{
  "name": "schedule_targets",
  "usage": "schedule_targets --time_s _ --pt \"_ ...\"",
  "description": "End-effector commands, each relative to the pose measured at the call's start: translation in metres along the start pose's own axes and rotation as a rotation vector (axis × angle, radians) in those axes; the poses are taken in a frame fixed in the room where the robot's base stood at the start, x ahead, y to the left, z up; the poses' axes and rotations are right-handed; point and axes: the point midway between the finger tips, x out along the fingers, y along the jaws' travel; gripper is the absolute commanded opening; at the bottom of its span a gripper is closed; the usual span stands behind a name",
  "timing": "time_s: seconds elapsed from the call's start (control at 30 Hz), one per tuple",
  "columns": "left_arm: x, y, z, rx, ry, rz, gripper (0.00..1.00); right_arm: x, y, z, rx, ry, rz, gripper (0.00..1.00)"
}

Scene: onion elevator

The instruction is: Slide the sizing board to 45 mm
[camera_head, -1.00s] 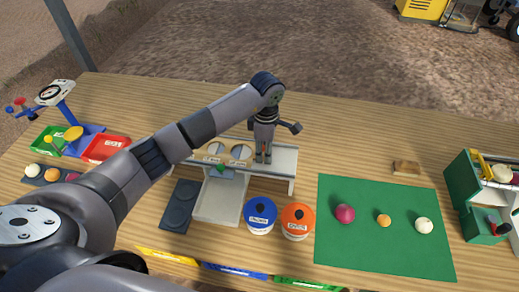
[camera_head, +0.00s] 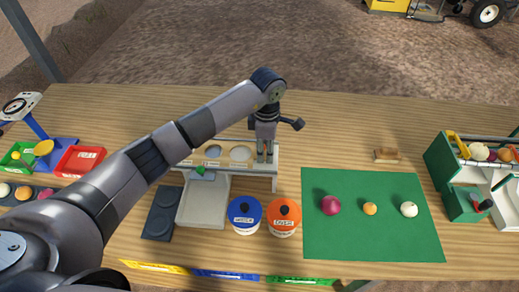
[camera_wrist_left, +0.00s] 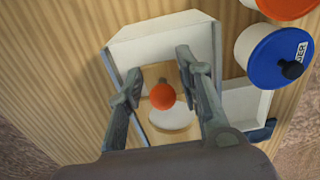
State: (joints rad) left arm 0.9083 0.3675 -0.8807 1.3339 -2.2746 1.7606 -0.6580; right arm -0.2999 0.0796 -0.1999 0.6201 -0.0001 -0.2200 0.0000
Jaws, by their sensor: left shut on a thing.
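The sizing board (camera_head: 227,152) is a pale wooden board with round holes, lying in the top of a white stand (camera_head: 272,171). Its wood and a pale hole also show in the left wrist view (camera_wrist_left: 155,78). An orange round knob (camera_wrist_left: 162,96) stands on the board. My left gripper (camera_head: 264,157) reaches down at the stand's right end, with its fingers on either side of the knob (camera_wrist_left: 160,88), shut on it. The knob is hidden in the head view, and I cannot read the size marks. My right gripper is not in view.
A grey tray (camera_head: 204,215) slopes in front of the stand, beside a blue-lidded jar (camera_head: 244,221) and an orange-lidded jar (camera_head: 284,227). A green mat (camera_head: 370,240) with three onions lies right. A wooden block (camera_head: 387,156) sits behind it.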

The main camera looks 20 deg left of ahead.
Motion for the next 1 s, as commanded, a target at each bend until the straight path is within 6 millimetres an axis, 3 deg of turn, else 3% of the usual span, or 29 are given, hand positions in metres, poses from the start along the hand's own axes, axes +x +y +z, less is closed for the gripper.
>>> schedule_targets --time_s 1.0 --pt "-0.001 0.001 0.061 0.000 -0.003 0.004 0.00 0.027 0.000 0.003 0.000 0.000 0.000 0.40"
